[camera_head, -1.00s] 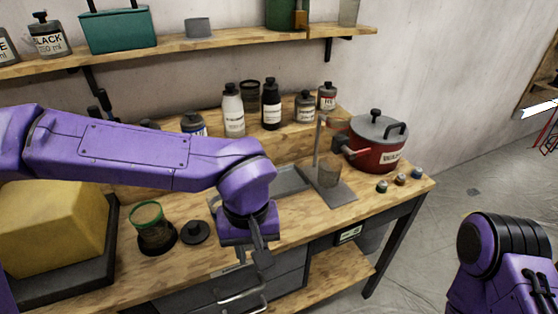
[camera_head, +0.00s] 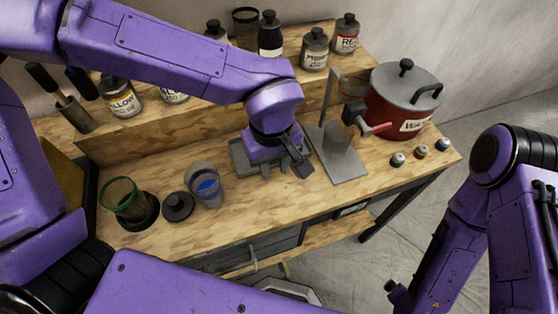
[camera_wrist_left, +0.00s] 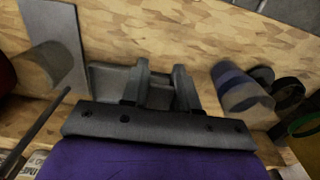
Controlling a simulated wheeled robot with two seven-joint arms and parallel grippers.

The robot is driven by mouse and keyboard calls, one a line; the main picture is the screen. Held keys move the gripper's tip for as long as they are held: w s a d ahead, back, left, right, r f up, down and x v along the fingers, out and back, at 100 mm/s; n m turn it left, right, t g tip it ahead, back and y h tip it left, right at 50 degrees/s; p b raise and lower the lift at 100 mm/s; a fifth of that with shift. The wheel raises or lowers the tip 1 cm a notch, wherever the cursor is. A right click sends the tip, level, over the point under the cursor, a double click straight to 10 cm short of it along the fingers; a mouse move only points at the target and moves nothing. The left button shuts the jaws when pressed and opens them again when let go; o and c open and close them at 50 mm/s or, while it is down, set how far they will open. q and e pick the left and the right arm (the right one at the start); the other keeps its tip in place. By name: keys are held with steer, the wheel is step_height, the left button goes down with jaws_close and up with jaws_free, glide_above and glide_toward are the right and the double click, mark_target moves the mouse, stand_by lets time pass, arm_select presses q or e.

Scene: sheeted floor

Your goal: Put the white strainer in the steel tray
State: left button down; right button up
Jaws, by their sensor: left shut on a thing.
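My left gripper (camera_head: 297,163) is low over the grey steel tray (camera_head: 238,157), at its right part. In the left wrist view the two dark fingers (camera_wrist_left: 157,88) stand a little apart in front of the tray (camera_wrist_left: 105,78). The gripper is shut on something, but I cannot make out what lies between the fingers. I cannot pick out the white strainer in either view; the gripper may hide it. My right arm shows at the right of the head view, with its gripper out of the picture.
A clear cup with blue inside (camera_head: 204,186), a dark lid (camera_head: 177,206) and a green-rimmed container (camera_head: 125,202) stand left of the tray. A stand with a glass (camera_head: 335,138) and a red pot (camera_head: 396,105) are to the right. The front wood strip is clear.

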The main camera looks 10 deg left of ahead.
arm_select(q)
steer(key=w+f, duration=0.4)
steer(key=w, duration=0.1)
steer(key=shift+w+d+f, duration=0.1)
steer(key=shift+w+f, duration=0.2)
steer(key=shift+f, duration=0.05)
steer(key=shift+s+f, duration=0.2)
steer(key=shift+f, duration=0.4)
steer(key=shift+s+f, duration=0.15)
steer(key=shift+f, duration=0.45)
steer(key=shift+s+f, duration=0.1)
steer(key=shift+f, duration=0.2)
steer(key=shift+w+f, duration=0.15)
steer(key=shift+w, duration=0.15)
steer(key=c, duration=0.9)
jaws_free()
steer(key=shift+s, duration=0.15)
steer(key=shift+o, duration=0.2)
arm_select(e)
steer(key=shift+w, duration=0.55)
arm_select(q)
step_height(320, 180, up, 12)
steer(key=shift+r, duration=0.1)
